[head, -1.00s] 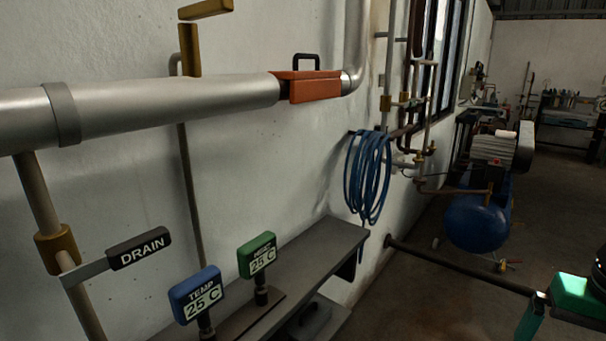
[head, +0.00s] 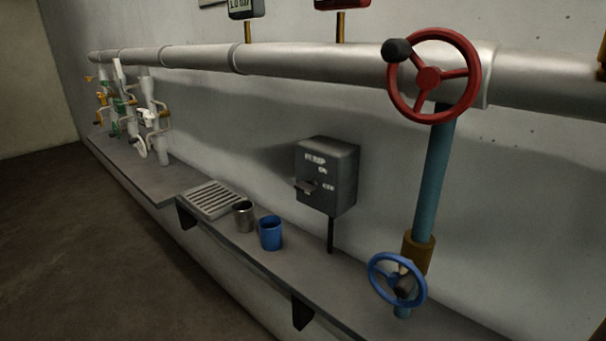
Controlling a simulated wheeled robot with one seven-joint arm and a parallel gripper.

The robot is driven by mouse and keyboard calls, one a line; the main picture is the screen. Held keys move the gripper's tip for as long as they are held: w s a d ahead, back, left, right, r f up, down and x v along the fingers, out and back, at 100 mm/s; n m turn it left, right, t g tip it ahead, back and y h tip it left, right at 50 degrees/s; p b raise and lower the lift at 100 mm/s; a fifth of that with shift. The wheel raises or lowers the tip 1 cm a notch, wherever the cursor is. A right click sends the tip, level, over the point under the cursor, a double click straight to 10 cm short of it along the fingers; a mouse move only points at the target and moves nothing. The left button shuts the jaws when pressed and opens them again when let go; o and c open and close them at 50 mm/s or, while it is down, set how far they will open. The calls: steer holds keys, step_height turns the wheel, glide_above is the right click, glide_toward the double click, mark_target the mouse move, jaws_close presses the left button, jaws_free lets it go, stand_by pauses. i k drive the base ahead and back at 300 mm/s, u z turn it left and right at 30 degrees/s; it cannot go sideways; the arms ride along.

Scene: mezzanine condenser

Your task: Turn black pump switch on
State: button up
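The dark grey pump switch box (head: 328,177) stands on a thin black post above the grey wall shelf, right of the middle of the head view. Its face carries small white lettering that seems to read PUMP, with smaller labels below it. A small lever (head: 305,187) sticks out from the lower left of its face, and the labels near it are too small to read surely. My gripper is not in view.
The shelf (head: 165,186) holds a slotted grate (head: 211,199), a metal cup (head: 243,216) and a blue cup (head: 271,233). A red handwheel (head: 428,76) and a blue handwheel (head: 398,280) are right of the box. Open floor (head: 110,262) lies at left.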

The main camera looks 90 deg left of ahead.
mark_target(309, 187)
steer(key=u, duration=2.4)
steer(key=k, duration=0.2)
steer(key=u, duration=0.3)
